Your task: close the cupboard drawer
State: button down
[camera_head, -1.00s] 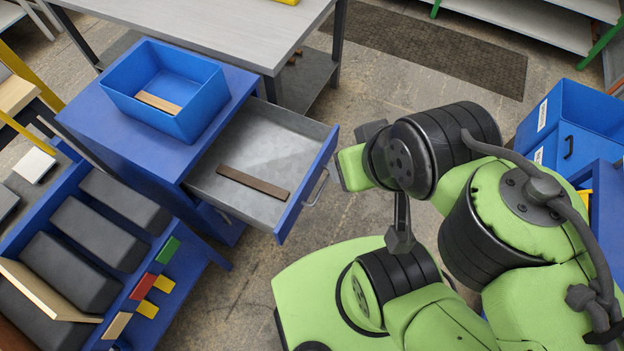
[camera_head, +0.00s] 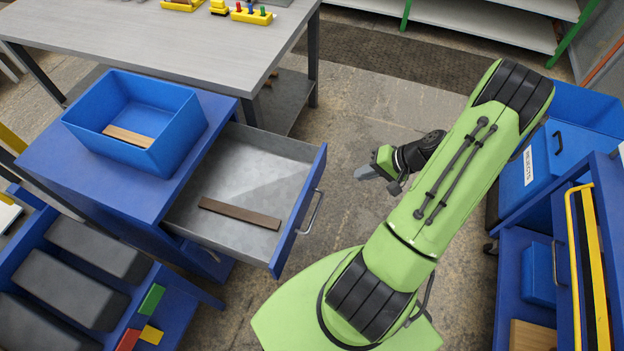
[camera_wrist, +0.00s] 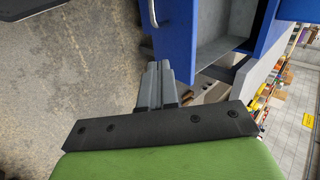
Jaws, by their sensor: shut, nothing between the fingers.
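The cupboard drawer (camera_head: 292,222) is pulled well out of the blue cupboard (camera_head: 98,176) in the head view. A brown wooden board (camera_head: 239,213) lies flat inside it. The drawer's blue front and metal handle (camera_head: 311,212) face right. My gripper (camera_head: 362,173) is to the right of the drawer front, apart from it, with its fingers pointing left. In the wrist view, the fingers (camera_wrist: 158,84) are together and empty, and the blue drawer front (camera_wrist: 182,40) with its handle is beyond them.
A blue bin (camera_head: 133,122) with a light board (camera_head: 128,136) stands on the cupboard. A grey table (camera_head: 170,40) is behind. A blue rack with dark bins (camera_head: 75,270) is at the lower left. Blue bins and a shelf unit (camera_head: 545,235) are at the right. Bare floor lies between.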

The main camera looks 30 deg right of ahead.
jog(key=shift+m+t, duration=0.6)
jog(key=b+x, duration=0.2)
jog(key=x, duration=1.2)
jog(key=shift+s+d+f, duration=0.15)
jog(key=shift+f, duration=0.05)
jog(key=shift+w+a, duration=0.2)
jog(key=shift+w, duration=0.05)
